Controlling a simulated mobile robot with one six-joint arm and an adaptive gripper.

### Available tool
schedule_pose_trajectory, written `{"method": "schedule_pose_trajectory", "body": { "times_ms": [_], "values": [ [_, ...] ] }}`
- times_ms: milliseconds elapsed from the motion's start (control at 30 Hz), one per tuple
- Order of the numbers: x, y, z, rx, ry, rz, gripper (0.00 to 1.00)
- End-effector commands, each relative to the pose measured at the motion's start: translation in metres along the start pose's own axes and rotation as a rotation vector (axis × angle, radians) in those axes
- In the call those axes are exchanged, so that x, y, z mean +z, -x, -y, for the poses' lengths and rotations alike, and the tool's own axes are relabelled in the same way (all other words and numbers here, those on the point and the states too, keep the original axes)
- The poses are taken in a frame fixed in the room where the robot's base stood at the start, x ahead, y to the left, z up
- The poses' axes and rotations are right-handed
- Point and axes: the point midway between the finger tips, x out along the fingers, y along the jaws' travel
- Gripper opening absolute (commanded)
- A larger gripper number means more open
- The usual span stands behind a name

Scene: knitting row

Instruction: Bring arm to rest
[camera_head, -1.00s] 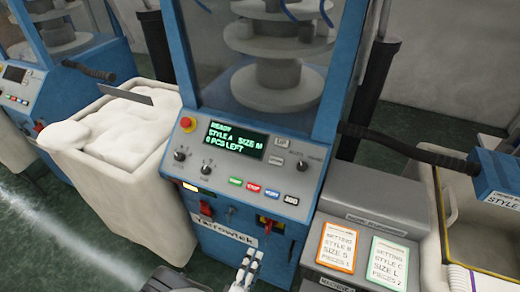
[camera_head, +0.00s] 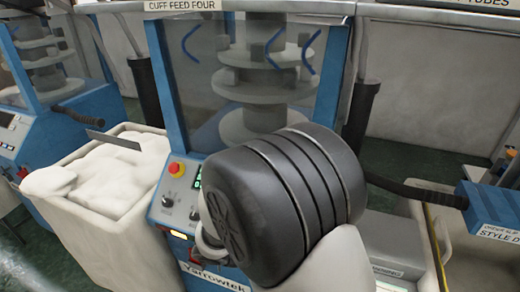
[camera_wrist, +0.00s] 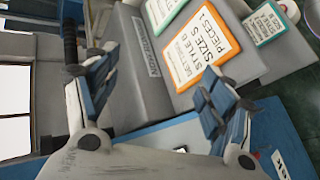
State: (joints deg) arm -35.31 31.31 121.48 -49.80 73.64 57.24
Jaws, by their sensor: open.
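My gripper (camera_wrist: 160,92) is open and empty in the wrist view, its two fingers spread wide with nothing between the tips. Beyond it are a grey box top and the orange-framed size S card (camera_wrist: 202,45). In the head view my own arm's large dark joint fills the middle, and the gripper itself is not visible there. The joint stands in front of the blue knitting machine (camera_head: 165,100) and hides most of its control panel. The red stop button (camera_head: 175,169) still shows at the left of the joint.
A white bin (camera_head: 110,215) with pale pieces stands left of the machine. Right of it are a grey ledge (camera_head: 395,240), a black hose (camera_head: 410,190) and a blue labelled box (camera_head: 492,212). A green-framed card (camera_wrist: 268,22) shows in the wrist view.

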Motion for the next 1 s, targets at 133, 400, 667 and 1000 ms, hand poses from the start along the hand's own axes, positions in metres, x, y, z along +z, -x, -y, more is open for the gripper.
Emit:
{"method": "schedule_pose_trajectory", "body": {
  "times_ms": [133, 400, 667, 1000],
  "values": [
    [0.037, 0.002, -0.037, -0.212, -0.058, 0.067, 0.75],
    [0.096, 0.017, -0.072, -0.58, -0.168, 0.036, 0.75],
    [0.136, 0.043, -0.091, -0.844, -0.311, -0.162, 0.75],
    [0.152, 0.067, -0.104, -0.948, -0.423, -0.387, 0.75]
  ]
}}
